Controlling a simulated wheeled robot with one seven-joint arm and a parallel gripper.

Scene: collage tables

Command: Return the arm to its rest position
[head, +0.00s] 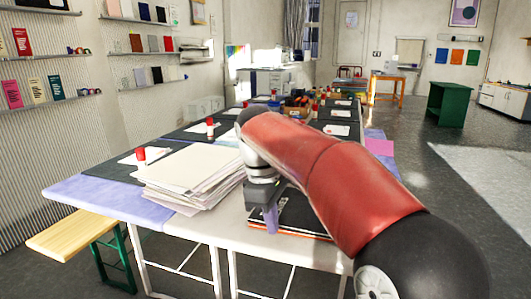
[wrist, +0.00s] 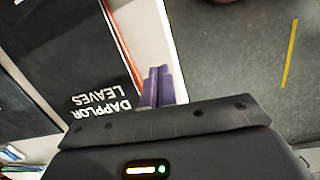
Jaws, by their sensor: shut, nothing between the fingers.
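My red arm (head: 335,175) reaches across the near end of the collage table (head: 215,232), with my gripper (head: 271,220) pointing down at the table's front. In the wrist view the two purple fingers of my gripper (wrist: 158,72) are together with nothing between them. Below them is a black book (wrist: 75,60) with the white words "DAPPLOR LEAVES". In the head view dark books (head: 298,217) lie just behind and right of the fingers. The gap between fingertips and books is hard to judge.
A tall stack of paper (head: 190,172) stands close left of my gripper. Glue sticks with red caps (head: 141,158) stand on dark mats farther left and back. A wooden bench (head: 78,229) is at the left front. Open floor (head: 460,200) lies to the right.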

